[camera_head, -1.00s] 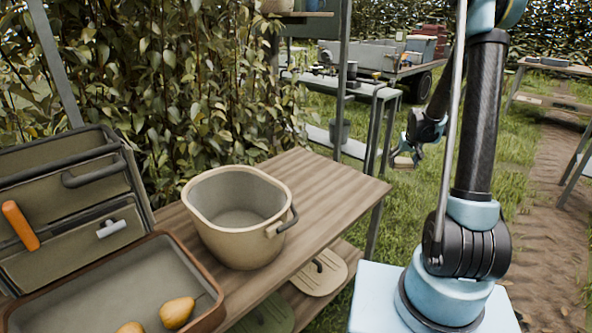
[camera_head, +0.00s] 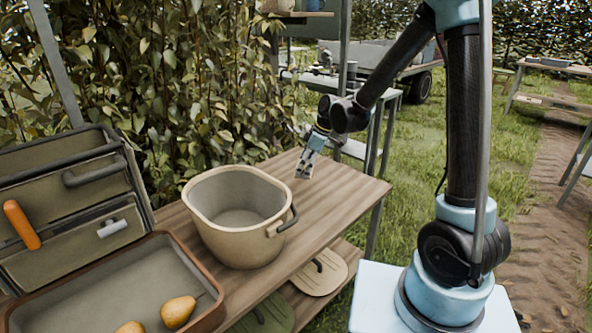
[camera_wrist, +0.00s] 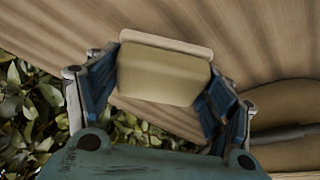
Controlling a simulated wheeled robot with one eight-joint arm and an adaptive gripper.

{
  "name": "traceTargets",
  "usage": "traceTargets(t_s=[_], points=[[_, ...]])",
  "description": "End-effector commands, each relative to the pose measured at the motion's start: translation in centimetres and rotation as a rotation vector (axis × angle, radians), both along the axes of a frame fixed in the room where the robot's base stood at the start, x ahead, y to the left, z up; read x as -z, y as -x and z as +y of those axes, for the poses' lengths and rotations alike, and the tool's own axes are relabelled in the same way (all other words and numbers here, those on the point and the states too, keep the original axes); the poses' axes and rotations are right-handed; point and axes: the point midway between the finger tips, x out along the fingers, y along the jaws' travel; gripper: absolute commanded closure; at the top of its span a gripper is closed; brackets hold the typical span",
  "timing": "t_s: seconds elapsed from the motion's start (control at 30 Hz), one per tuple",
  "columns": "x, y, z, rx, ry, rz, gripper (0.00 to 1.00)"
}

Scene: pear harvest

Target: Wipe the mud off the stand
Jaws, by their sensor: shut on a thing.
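My gripper (camera_head: 305,168) is over the far right part of the wooden stand top (camera_head: 335,200), behind and to the right of the beige bucket. It points down. In the wrist view my gripper (camera_wrist: 160,88) is shut on a pale beige block (camera_wrist: 162,72), gripped between its two blue-grey fingers. The wooden top (camera_wrist: 265,45) fills the upper part of that view. I cannot tell whether the block touches the wood. No clear mud patch shows on the visible wood; the patch under the block is hidden.
The beige bucket (camera_head: 238,215) stands on the top, left of my gripper. A brown-rimmed tray (camera_head: 120,275) with yellow pears (camera_head: 178,312) is at the lower left. Leafy branches (camera_head: 190,90) border the far side. A shelf below holds flat lids (camera_head: 318,275).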

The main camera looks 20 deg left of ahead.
Motion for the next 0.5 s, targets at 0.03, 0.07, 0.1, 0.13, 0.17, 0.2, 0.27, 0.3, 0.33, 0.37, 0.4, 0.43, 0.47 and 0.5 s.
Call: traceTargets(t_s=[0.03,0.07,0.1,0.13,0.17,0.2,0.27,0.3,0.33,0.37,0.4,0.43,0.47,0.5], points=[[-0.2,1.4,0.9,-0.05,0.0,0.001,0.45],[-0.3,1.9,1.3,-0.075,0.0,0.001,0.45],[-0.5,2.7,1.7,-0.104,0.0,0.001,0.45],[-0.5,3.1,2.0,-0.121,0.0,0.001,0.45],[-0.6,3.4,2.2,-0.137,0.0,0.001,0.45],[-0.7,3.8,2.4,-0.152,0.0,0.0,0.45],[-0.7,4.2,2.6,-0.168,0.001,0.0,0.45],[-0.7,4.3,2.7,-0.173,0.001,0.0,0.45],[-0.6,4.3,2.7,-0.176,0.001,-0.001,0.45],[-0.6,4.3,2.7,-0.178,0.001,0.0,0.45],[-0.4,4.4,2.7,-0.178,0.001,0.0,0.45],[-0.2,4.3,2.7,-0.178,0.001,0.0,0.45],[-0.1,4.3,2.7,-0.177,0.001,0.0,0.45],[0.2,4.3,2.7,-0.176,0.001,-0.001,0.45]])
